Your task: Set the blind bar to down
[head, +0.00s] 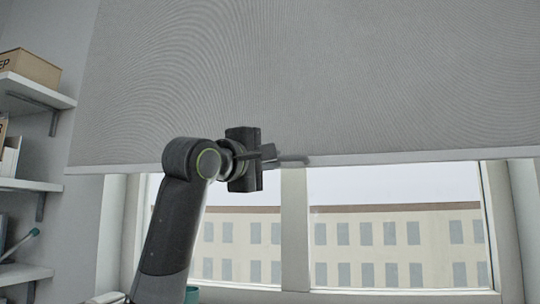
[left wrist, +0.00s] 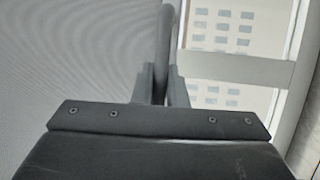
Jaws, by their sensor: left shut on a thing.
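A grey roller blind (head: 330,80) covers the upper part of the window. The pale blind bar (head: 420,156) runs along its lower edge, at about the height of the window's upper part. A short grey handle (head: 293,160) sits at the middle of the bar. My left gripper (head: 275,156) reaches it from the left and is shut on it. In the left wrist view the two fingers (left wrist: 162,88) stand on either side of the rounded grey handle (left wrist: 167,35). My right gripper is not in view.
White wall shelves (head: 40,100) with a cardboard box (head: 30,67) stand at the left. A window post (head: 294,230) stands below the handle. A teal object (head: 192,294) is partly hidden behind my arm near the sill. The space before the right pane is clear.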

